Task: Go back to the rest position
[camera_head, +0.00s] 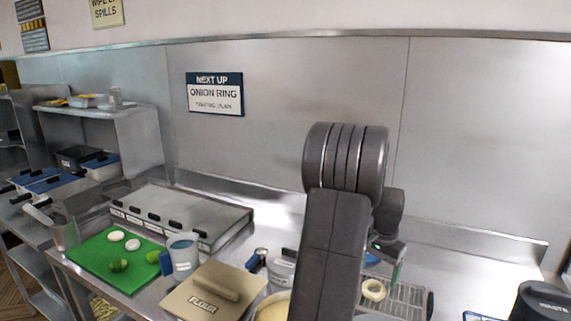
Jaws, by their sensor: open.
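My arm reaches out over the counter (200,296) in the head view and hides part of it. My gripper (388,262) is at the right of the arm's dark forearm, pointing down above the wire rack (408,297). It is open; one finger with a green face shows and the rest is mostly hidden. A pale onion ring (373,290) lies on the rack, just below the gripper and apart from it as far as I can see.
A flour box (215,290) with a lid, a white tub (183,254) and a green board (103,262) with onions and limes stand left. A batter bowl (271,309) is partly behind my arm. A dark waste bin (540,302) stands right. A sign (215,94) reads "NEXT UP ONION RING".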

